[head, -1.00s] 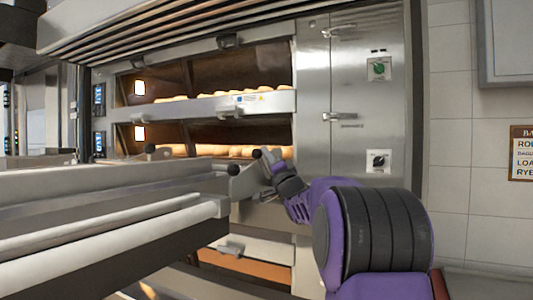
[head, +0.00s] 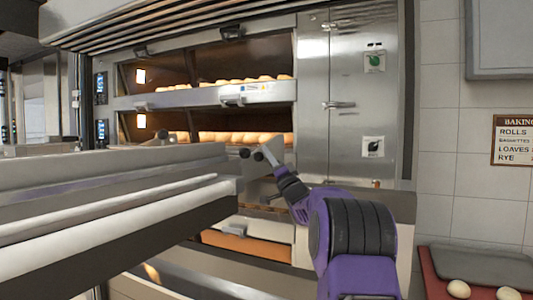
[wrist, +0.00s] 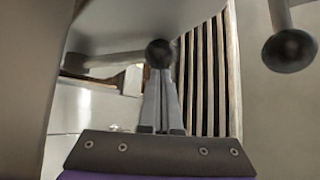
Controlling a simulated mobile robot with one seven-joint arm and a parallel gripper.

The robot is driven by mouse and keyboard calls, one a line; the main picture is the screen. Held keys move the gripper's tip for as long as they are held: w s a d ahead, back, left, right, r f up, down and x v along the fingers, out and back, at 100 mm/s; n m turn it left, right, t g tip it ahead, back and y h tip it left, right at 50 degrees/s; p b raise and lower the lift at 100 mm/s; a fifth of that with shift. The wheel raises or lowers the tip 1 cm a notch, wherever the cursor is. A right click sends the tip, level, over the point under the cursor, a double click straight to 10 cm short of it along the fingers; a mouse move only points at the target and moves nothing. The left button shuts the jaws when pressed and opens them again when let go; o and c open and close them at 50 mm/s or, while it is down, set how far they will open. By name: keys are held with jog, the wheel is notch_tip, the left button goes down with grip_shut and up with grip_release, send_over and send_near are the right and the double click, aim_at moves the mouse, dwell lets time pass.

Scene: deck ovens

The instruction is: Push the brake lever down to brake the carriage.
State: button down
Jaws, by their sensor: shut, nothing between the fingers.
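The carriage (head: 120,172) is a long metal loader with pale rails, reaching from the left toward the ovens. At its right end two black ball knobs sit close together. The right one, which I take for the brake lever's knob (head: 258,156), is by my gripper's tips (head: 267,154); the left knob (head: 244,153) is about level with it. In the wrist view my shut, empty gripper (wrist: 161,75) has its tips at a black knob (wrist: 160,53), seemingly touching it. Another knob (wrist: 290,50) on a rod is at upper right. The lever's shaft is mostly hidden.
The deck ovens (head: 215,97) with loaves stand behind the carriage. A steel cabinet (head: 350,130) with switches is to their right. A red-edged tray (head: 432,285) with dough pieces is at lower right.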

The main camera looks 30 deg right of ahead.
jog(key=shift+s+f, duration=0.1)
jog(key=shift+f, duration=0.2)
jog(key=shift+a+r, duration=0.1)
jog(key=shift+r, duration=0.05)
dwell(0.5)
